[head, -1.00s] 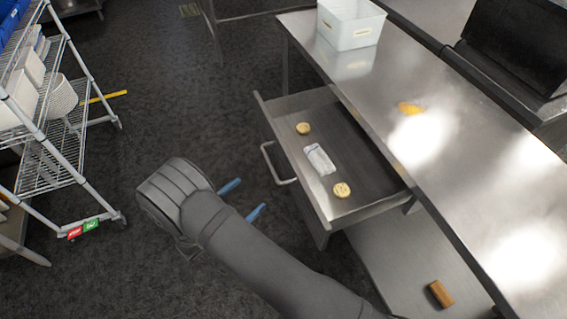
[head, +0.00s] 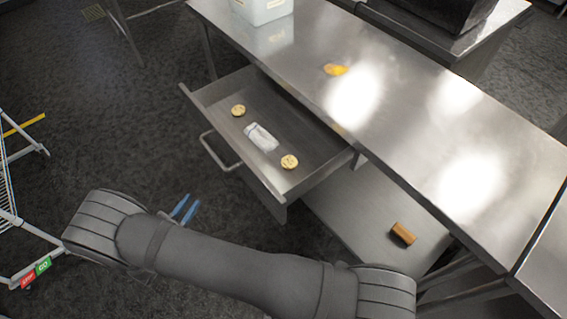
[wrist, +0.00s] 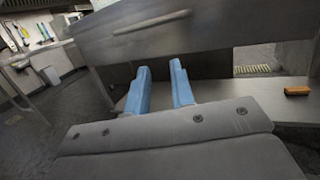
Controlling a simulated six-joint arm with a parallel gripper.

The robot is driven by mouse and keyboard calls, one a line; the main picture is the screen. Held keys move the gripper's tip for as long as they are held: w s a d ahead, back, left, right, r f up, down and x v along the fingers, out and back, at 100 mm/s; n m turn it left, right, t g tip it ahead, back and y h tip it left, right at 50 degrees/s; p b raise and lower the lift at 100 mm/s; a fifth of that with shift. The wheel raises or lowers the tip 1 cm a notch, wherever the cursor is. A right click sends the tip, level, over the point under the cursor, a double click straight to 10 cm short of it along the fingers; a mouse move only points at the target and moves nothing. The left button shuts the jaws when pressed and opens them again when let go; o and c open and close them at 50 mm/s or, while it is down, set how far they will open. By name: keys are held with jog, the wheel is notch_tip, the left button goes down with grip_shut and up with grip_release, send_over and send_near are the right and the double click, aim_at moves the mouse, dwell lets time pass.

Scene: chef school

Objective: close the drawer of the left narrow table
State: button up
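The metal drawer (head: 222,104) of the steel table (head: 395,105) is pulled well out. It holds two round yellowish items (head: 238,110) (head: 289,161) and a white packet (head: 262,137). Its bar handle (head: 219,152) sticks out at the front. My gripper (head: 186,209) has blue fingers, parted with nothing between them. It is in front of the drawer, below and left of the handle in the head view, and apart from it. In the wrist view, the fingers (wrist: 160,85) point toward the drawer front (wrist: 215,28), with the handle (wrist: 152,20) above them.
A white bin (head: 262,10) and a yellow-orange item (head: 335,70) are on the tabletop. A brown block (head: 403,234) lies on the lower shelf (head: 350,215). A wire rack (head: 8,200) stands at the left. The floor between rack and drawer is clear.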

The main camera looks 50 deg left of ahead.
aim_at(336, 157)
jog(key=d+r+m+h, duration=0.1)
jog(key=d+h, duration=0.1)
jog(key=d, duration=0.3)
jog(key=d+r+m+h, duration=0.1)
jog(key=d+h, duration=0.1)
jog(key=d, duration=0.3)
jog(key=d+r+m+g+h, duration=0.1)
jog(key=d+h, duration=0.1)
jog(key=d, duration=0.3)
jog(key=shift+w+d+r+m, duration=0.2)
jog(key=shift+w+r+m, duration=0.1)
jog(key=shift+w+r, duration=0.1)
grip_shut()
jog(key=shift+h, duration=0.3)
jog(key=w, duration=1.4)
jog(key=shift+d, duration=0.2)
jog(key=w, duration=2.6)
jog(key=shift+w, duration=0.9)
jog(key=shift+r, duration=0.15)
jog(key=shift+a, duration=0.1)
